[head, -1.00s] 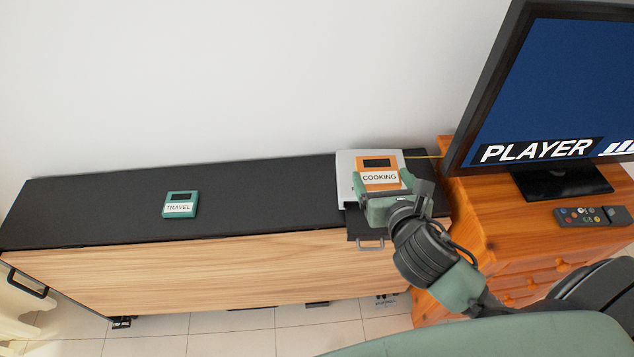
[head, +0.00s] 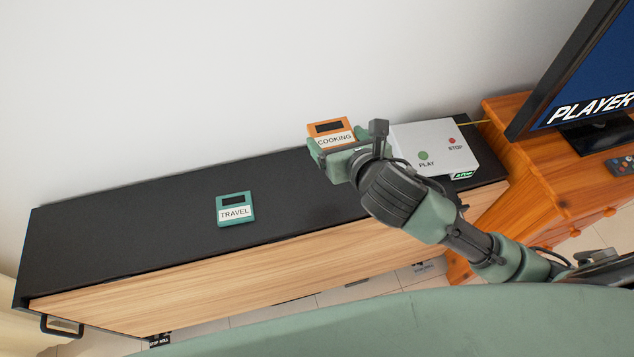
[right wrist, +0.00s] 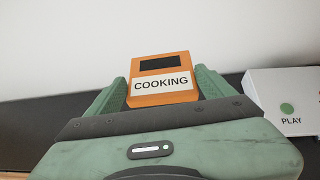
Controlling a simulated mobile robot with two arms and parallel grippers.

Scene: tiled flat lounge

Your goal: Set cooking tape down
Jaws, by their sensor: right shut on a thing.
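The cooking tape (head: 331,130) is an orange cassette with a dark window and a white label reading COOKING. My right gripper (head: 336,146) is shut on it and holds it over the black cabinet top, left of the white player. In the right wrist view the cooking tape (right wrist: 161,77) sits between the two green fingers (right wrist: 162,88). Whether its underside touches the cabinet top is hidden. The green travel tape (head: 235,209) lies on the cabinet top, left of my right gripper. My left gripper is not in view.
The black cabinet top (head: 130,215) has bare room around the travel tape. The white player (head: 436,145) with PLAY and STOP buttons stands at its right end. An orange wooden drawer unit (head: 530,170) with a screen (head: 590,90) and remote (head: 622,166) is further right.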

